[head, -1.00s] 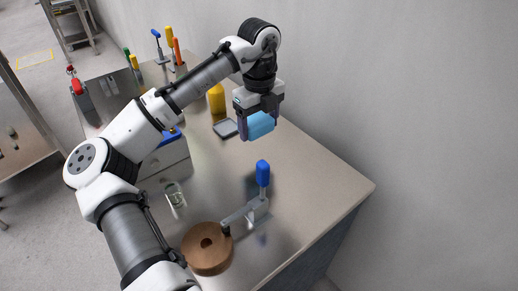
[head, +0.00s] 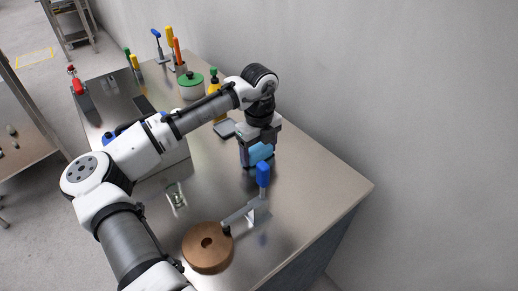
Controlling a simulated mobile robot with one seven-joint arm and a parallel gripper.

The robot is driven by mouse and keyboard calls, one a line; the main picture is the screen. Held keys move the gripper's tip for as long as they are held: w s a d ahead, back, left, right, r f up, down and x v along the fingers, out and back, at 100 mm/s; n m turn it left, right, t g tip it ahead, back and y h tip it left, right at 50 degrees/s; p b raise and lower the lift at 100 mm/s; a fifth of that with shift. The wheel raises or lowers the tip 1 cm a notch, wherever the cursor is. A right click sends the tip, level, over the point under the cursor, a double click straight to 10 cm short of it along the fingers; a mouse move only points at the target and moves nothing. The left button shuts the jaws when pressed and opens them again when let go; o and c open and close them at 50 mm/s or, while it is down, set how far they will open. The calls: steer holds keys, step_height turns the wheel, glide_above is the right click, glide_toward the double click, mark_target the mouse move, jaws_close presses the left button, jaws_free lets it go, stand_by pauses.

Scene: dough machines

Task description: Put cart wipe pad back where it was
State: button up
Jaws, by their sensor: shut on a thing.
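My gripper (head: 257,158) is shut on the blue wipe pad (head: 262,151), which shows between its fingers. The gripper points down over the right part of the metal worktop (head: 315,180). The pad is low, close to the worktop; I cannot tell whether it touches. It is just behind the upright blue handle of a toggle clamp (head: 263,174). A small grey flat tray (head: 224,129) lies to the left of the gripper and behind it.
A round brown wooden piece (head: 207,247) sits at the clamp's arm near the front. A yellow bottle (head: 215,84) and a green-lidded pot (head: 190,86) stand behind my arm. A metal box (head: 172,158) is partly hidden by my arm. The worktop's right side is clear.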

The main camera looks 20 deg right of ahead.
mark_target(259, 148)
steer(key=o, duration=0.9)
steer(key=shift+o, duration=0.2)
step_height(259, 148, up, 12)
steer(key=b, duration=0.1)
steer(key=shift+b, duration=0.3)
steer(key=shift+r, duration=0.1)
